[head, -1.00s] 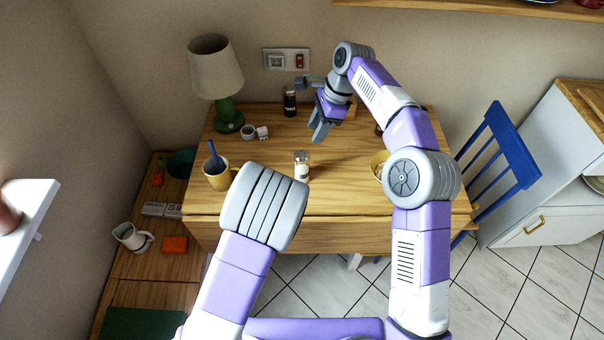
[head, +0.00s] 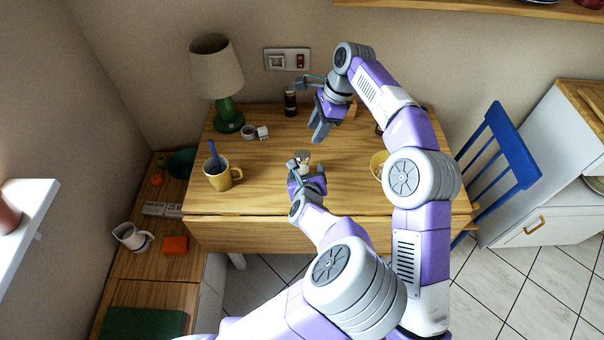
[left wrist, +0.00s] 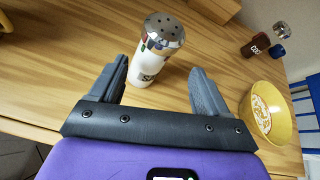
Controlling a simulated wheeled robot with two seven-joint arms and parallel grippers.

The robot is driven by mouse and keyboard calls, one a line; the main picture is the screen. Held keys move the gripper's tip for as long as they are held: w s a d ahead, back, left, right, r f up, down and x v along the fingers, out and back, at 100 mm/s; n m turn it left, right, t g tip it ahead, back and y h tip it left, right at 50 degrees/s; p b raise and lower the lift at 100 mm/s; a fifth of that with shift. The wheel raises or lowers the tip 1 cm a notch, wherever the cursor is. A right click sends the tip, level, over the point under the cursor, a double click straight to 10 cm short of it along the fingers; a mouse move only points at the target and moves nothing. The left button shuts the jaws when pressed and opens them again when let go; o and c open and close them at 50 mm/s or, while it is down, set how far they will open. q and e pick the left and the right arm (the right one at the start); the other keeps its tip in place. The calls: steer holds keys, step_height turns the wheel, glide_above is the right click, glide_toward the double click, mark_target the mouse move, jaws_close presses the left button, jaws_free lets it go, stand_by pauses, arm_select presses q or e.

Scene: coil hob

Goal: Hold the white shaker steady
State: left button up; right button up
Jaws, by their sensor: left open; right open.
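The white shaker (left wrist: 155,52) with a grey perforated top stands upright on the wooden table. In the left wrist view it sits ahead of and between the fingers of my left gripper (left wrist: 160,88), which is open, with gaps on both sides. In the head view the shaker (head: 303,158) shows just beyond my left gripper (head: 306,169), its lower part hidden by the gripper. My right gripper (head: 319,128) is open and empty above the back part of the table, apart from the shaker.
A yellow bowl (head: 378,164) stands at the right, partly behind my right arm. A green lamp (head: 228,115), a small white cup (head: 249,132) and a dark jar (head: 290,102) are at the back.

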mark_target(302, 161)
arm_select(q)
steer(key=m, duration=0.1)
steer(key=a+m+t, duration=0.1)
steer(key=shift+a+f+m, duration=0.1)
steer(key=shift+f+m, duration=0.2)
steer(key=x, duration=0.7)
steer(key=shift+w, duration=0.3)
steer(key=c, duration=1.1)
steer(key=shift+c, duration=0.2)
